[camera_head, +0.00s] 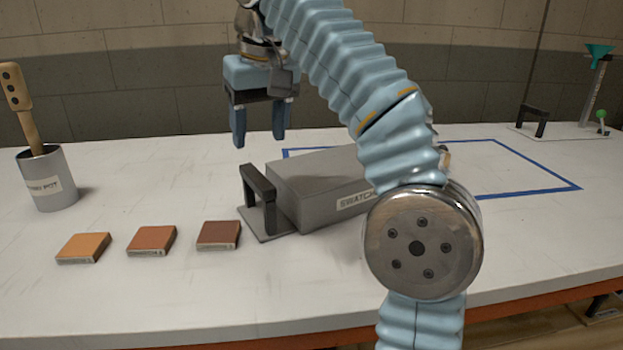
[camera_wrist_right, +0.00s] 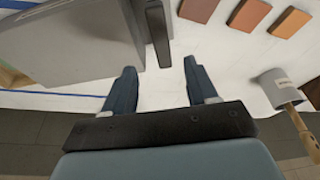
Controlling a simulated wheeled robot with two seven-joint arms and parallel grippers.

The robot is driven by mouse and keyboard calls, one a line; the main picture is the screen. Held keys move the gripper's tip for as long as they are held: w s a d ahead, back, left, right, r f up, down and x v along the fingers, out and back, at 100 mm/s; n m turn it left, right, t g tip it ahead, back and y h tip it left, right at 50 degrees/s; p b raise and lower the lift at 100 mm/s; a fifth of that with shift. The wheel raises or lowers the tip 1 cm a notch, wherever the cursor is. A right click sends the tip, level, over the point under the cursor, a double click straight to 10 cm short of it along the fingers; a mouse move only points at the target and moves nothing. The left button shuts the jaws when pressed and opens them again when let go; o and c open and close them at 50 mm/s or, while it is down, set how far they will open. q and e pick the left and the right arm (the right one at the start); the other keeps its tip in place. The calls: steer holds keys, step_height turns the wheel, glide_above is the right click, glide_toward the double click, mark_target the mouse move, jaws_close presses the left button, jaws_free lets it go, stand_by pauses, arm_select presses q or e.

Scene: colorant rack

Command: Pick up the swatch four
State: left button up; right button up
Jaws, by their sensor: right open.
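Three square swatches lie in a row on the white table: an orange one (camera_head: 83,247), a reddish-brown one (camera_head: 151,240) and a dark brown one (camera_head: 219,235). Their labels are too small to read, so I cannot tell which is swatch four. They also show at the top of the right wrist view, dark brown (camera_wrist_right: 199,9), reddish-brown (camera_wrist_right: 248,15) and orange (camera_wrist_right: 290,22). My right gripper (camera_head: 259,142) is open and empty, fingers down, above the table behind the swatches. My left gripper is out of view.
A grey box (camera_head: 315,178) labelled "SWATC…", partly hidden by my right arm, has a black handle (camera_head: 260,197) at its left end, near the dark swatch. A grey pot (camera_head: 48,180) holding a wooden tool stands left. Blue tape (camera_head: 530,158) marks the table behind the box.

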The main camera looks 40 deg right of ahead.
mark_target(257, 176)
steer(key=x, duration=1.2)
steer(key=shift+s+a+f, duration=0.2)
steer(key=shift+f, duration=0.15)
jaws_close()
steer(key=shift+r, duration=0.1)
